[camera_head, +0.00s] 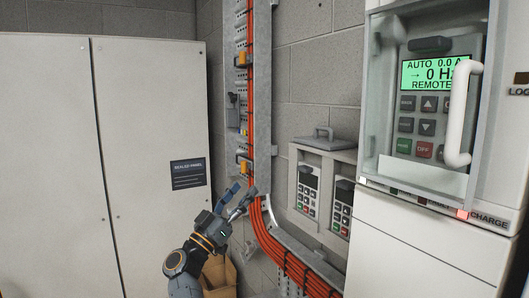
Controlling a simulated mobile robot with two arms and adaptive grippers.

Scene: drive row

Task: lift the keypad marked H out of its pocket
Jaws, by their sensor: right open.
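Two handheld keypads sit upright side by side in a grey wall holder (323,155). The left keypad (307,192) and the right keypad (342,209) each have a dark top and rows of small buttons. I cannot read a letter on either, so I cannot tell which is marked H. My right gripper (241,191) is open and empty, to the left of the holder and apart from it, in front of the wall by the orange cables. My left gripper is not in view.
A drive cabinet with a lit green display (436,72) and a clear cover with a white handle (460,113) stands at right. Orange cables (256,225) run down a metal tray. A cardboard box (220,275) is low behind my arm. Pale cabinets (150,120) fill the left.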

